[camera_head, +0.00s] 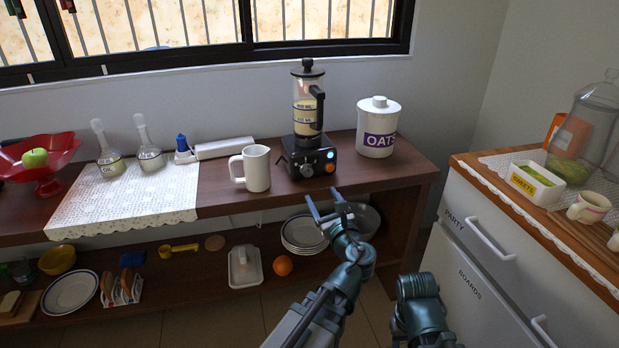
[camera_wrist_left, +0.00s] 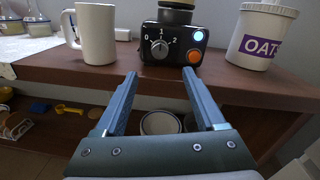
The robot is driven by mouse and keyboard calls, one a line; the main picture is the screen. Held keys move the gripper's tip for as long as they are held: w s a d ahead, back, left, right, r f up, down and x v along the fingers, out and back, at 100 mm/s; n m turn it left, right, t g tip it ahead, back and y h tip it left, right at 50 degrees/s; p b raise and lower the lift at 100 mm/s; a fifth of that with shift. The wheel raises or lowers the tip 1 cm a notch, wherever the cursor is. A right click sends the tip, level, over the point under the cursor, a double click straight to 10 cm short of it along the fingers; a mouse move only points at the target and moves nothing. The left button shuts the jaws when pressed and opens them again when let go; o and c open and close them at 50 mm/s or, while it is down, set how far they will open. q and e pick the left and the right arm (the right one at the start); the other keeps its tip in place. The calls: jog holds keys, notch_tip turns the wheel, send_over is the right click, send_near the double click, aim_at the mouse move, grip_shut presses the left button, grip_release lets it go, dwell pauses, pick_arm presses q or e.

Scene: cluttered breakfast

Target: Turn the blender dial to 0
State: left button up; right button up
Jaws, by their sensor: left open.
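The blender (camera_head: 307,120) stands on the wooden counter with a clear jar, a black lid and a black base (camera_head: 308,158). In the left wrist view its base carries a grey dial (camera_wrist_left: 159,48) with 0 at the left, 1 at the top and 2 at the right. I cannot tell surely which mark the dial points to. My left gripper (camera_head: 322,196) is open and empty in front of the counter edge, apart from the dial. Its two fingers also show in the left wrist view (camera_wrist_left: 159,74), below the dial. My right gripper is not in view.
A white mug (camera_head: 255,169) stands left of the blender and an OATS canister (camera_head: 377,128) right of it. A blue light (camera_wrist_left: 197,36) and an orange button (camera_wrist_left: 194,56) sit right of the dial. The lower shelf holds plates (camera_head: 303,233) and an orange (camera_head: 282,265).

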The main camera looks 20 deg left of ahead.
aim_at(308, 174)
pick_arm(q)
jog(key=x, duration=1.1)
jog(key=shift+w+a, duration=0.2)
jog(key=shift+w, duration=0.05)
jog(key=shift+c, duration=0.4)
grip_shut()
